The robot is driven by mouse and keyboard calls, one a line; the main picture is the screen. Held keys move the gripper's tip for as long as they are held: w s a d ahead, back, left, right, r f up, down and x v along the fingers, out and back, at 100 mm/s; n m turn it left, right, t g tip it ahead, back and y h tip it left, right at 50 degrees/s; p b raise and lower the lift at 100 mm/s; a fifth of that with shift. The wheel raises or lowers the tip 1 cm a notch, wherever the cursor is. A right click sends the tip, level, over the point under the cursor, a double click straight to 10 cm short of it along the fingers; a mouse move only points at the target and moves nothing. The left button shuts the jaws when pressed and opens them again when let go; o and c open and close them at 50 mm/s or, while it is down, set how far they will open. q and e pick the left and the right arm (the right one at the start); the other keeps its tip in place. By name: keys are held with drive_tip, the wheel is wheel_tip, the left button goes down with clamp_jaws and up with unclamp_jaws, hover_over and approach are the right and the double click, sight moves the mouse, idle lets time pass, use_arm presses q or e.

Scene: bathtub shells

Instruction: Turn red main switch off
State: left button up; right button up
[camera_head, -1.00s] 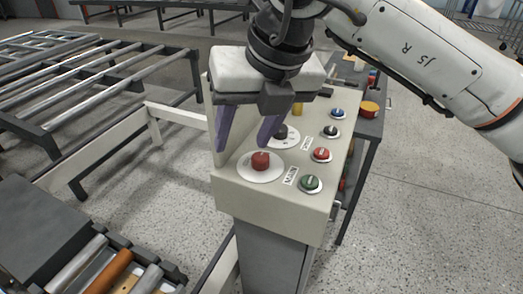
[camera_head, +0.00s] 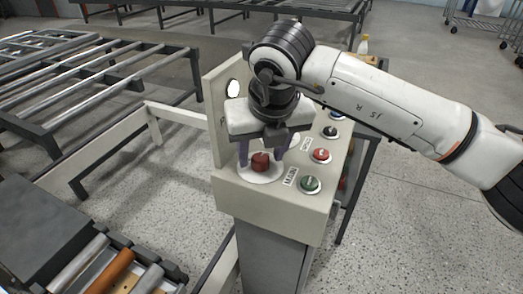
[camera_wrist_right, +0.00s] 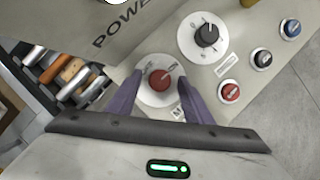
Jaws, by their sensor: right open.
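The red main switch (camera_head: 260,162) is a red knob on a round white plate, at the near left of the control box's (camera_head: 275,210) sloped top. In the right wrist view the red knob (camera_wrist_right: 160,79) carries a pale mark toward its upper right. My right gripper (camera_head: 262,158) is open, with its purple fingers on either side of the knob; in the wrist view the fingers (camera_wrist_right: 158,88) straddle the white plate. I cannot tell whether they touch the knob. My left gripper is in no view.
A green button (camera_head: 311,184), a red button (camera_head: 321,155) and a black button (camera_head: 330,132) line the box's right side. A black dial (camera_wrist_right: 206,35) lies beyond the switch. An upright panel edges the box's left. Roller conveyors (camera_head: 100,85) stand at left.

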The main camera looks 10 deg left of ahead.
drive_tip(key=c, duration=1.1)
drive_tip(key=shift+o, duration=0.2)
